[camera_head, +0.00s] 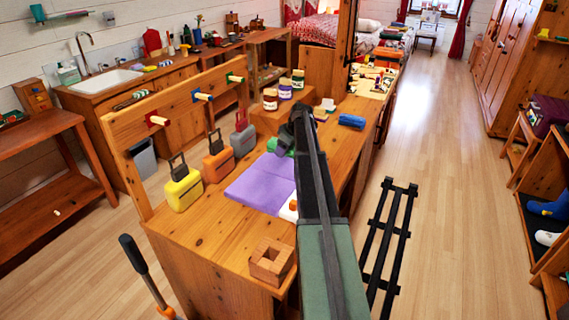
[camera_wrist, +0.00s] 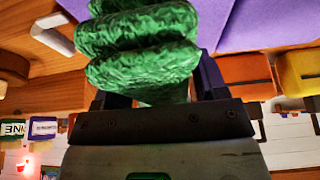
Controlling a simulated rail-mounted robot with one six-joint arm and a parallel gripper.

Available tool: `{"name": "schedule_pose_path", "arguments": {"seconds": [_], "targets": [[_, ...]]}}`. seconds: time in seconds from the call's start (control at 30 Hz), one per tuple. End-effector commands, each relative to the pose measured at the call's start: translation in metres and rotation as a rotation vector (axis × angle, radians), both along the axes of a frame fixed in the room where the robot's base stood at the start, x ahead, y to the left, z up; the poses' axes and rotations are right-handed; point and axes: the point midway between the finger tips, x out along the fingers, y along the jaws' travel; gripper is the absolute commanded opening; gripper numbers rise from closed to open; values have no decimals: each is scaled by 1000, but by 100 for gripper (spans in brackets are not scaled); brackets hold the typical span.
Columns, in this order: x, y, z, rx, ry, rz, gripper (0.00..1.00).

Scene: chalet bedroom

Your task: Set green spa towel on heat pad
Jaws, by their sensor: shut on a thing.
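The green spa towel (camera_wrist: 140,45) is a bundle of thick rolled folds. It fills the upper middle of the wrist view, with my gripper's (camera_wrist: 160,88) dark fingers on both sides of its base. In the head view the towel (camera_head: 274,146) is a small green patch beside my gripper (camera_head: 286,146), mostly hidden by my arm. The purple pad (camera_head: 250,187), seemingly the heat pad, lies flat on the wooden workbench. It also shows at the wrist view's top (camera_wrist: 275,22). The towel appears at the pad's far edge; I cannot tell its height above the bench.
Yellow (camera_head: 184,190), orange (camera_head: 217,163) and grey (camera_head: 243,138) tagged cases stand left of the pad under a peg rail. Several jars (camera_head: 270,99) stand on a raised block behind. A wooden block (camera_head: 271,261) sits at the front. A blue roll (camera_head: 351,121) lies to the right.

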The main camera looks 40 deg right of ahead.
Motion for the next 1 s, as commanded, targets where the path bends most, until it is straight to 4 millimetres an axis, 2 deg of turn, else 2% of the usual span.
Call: {"name": "schedule_pose_path", "arguments": {"seconds": [0.03,0.13,0.37,0.53,0.57,0.7,1.0], "targets": [[0,0,-19,0,0,0,36],[0,0,-39,0,0,0,36],[0,0,-35,0,0,0,36],[0,0,-41,0,0,0,36],[0,0,-39,0,0,0,70],[0,0,-39,0,0,0,91],[0,0,-36,0,0,0,91]]}}
